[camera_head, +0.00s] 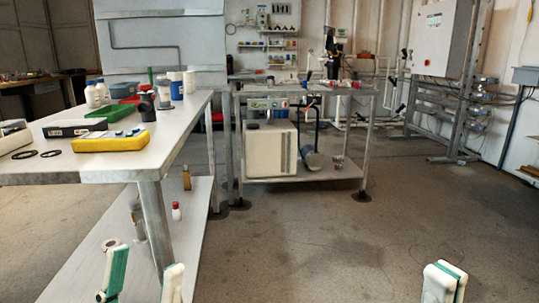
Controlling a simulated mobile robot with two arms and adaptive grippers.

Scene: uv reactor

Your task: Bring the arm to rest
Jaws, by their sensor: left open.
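My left gripper (143,268) shows at the bottom left, in front of the table's lower shelf. Its two pale fingers with green strips stand apart, and nothing is seen between them. My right gripper (445,274) shows at the bottom right over the bare floor. Its fingers are close together, with nothing seen between them. Both grippers point upward in the picture, and the rest of both arms is out of view.
A white table (75,171) at left carries a yellow device (109,142), a green tray (110,112) and bottles. Its lower shelf (84,256) lies behind my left gripper. A metal cart (305,179) stands further back. The floor (330,245) between my grippers is clear.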

